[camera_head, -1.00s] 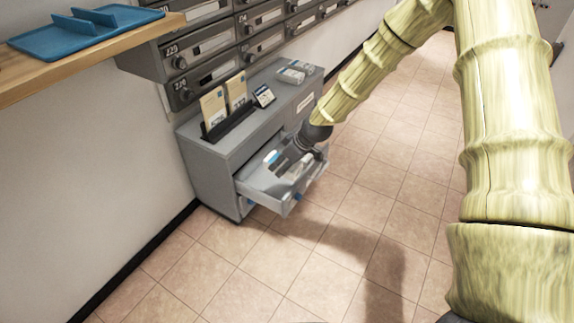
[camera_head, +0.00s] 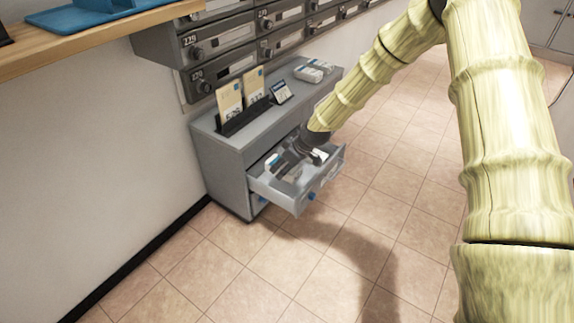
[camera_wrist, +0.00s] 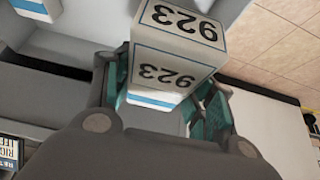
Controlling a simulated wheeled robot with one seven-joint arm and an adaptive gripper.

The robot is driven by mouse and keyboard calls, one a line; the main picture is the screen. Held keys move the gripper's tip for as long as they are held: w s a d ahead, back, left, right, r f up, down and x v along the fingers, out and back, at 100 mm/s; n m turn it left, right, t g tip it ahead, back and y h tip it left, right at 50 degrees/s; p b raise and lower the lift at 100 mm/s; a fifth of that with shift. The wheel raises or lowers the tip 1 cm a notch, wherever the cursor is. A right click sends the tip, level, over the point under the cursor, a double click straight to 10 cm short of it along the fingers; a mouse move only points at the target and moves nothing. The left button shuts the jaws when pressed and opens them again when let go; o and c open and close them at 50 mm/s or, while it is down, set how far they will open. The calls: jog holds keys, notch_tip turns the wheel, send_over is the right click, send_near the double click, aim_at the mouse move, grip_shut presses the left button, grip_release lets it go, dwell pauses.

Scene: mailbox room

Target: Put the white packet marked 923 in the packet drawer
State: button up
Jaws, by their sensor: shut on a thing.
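The white packet marked 923 (camera_wrist: 172,62) is between the teal pads of my gripper (camera_wrist: 165,105), which is shut on it. The packet has a blue stripe along its lower edge and its number shows upside down in the wrist view. In the head view my gripper (camera_head: 300,155) is over the open packet drawer (camera_head: 277,194) of the grey cabinet. I cannot tell whether the packet touches the drawer floor. A white thing with a blue stripe (camera_wrist: 38,8) shows at the top left of the wrist view.
The grey cabinet (camera_head: 222,180) stands against the wall below the mailboxes (camera_head: 222,40). On its top are envelopes in a rack (camera_head: 230,98), a small sign (camera_head: 280,92) and packets (camera_head: 308,73). A wooden shelf (camera_head: 100,38) juts out at upper left. The tiled floor in front is clear.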

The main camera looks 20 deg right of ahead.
jog(key=shift+w+a+f, duration=0.1)
jog(key=shift+w+f, duration=0.05)
jog(key=o, duration=1.2)
jog(key=shift+v, duration=6)
